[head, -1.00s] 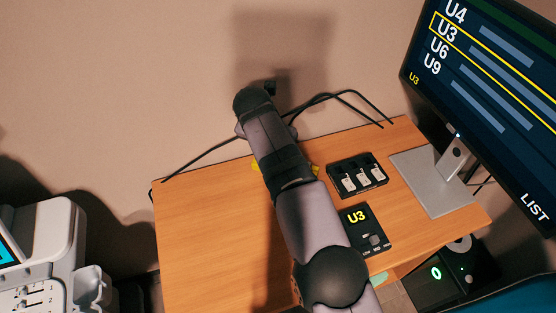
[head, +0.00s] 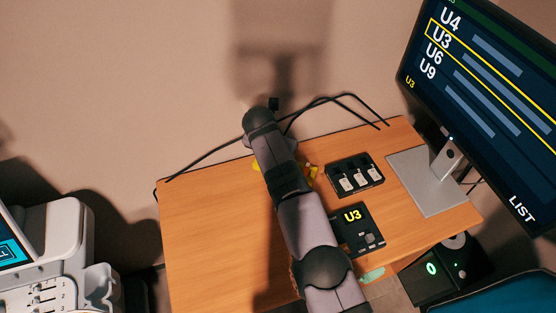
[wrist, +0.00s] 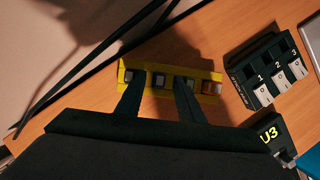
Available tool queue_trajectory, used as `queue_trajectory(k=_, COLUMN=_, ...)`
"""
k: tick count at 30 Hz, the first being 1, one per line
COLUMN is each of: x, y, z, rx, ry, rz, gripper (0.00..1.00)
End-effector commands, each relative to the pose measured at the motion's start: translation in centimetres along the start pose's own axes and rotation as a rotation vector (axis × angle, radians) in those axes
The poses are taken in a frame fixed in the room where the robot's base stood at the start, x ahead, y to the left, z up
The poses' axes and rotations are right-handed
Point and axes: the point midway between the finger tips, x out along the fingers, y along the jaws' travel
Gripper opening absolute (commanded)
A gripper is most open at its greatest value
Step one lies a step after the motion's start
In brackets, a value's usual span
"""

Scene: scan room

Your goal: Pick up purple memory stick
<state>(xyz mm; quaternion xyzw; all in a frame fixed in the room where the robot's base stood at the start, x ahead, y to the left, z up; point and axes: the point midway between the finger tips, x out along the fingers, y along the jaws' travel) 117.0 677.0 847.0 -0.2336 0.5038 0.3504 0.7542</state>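A yellow holder (wrist: 174,91) with several small sticks in its slots lies on the desk at the centre of the wrist view. In the head view my arm hides the gripper, and only yellow bits of the holder (head: 313,171) show.
A black rack (head: 355,174) with several white sticks numbered 1, 2, 3 stands to the right. A black device (head: 358,230) showing "U3" is nearer. A monitor (head: 490,85) lists U4, U3, U6, U9, with U3 framed. Black cables (head: 320,100) run behind. The desk's left side (head: 210,230) is clear.

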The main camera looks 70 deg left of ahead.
Motion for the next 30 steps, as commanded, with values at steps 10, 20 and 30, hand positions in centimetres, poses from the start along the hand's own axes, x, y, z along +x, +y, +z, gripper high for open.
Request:
queue_trajectory(k=10, x=0.0, y=0.0, z=0.0, rx=0.000, ry=0.000, rz=0.000, gripper=0.00)
queue_trajectory(k=20, x=-0.6, y=0.0, z=0.3, rx=0.000, ry=0.000, rz=0.000, gripper=0.00)
queue_trajectory(k=30, x=-3.6, y=0.0, z=1.5, rx=0.000, ry=0.000, rz=0.000, gripper=0.00)
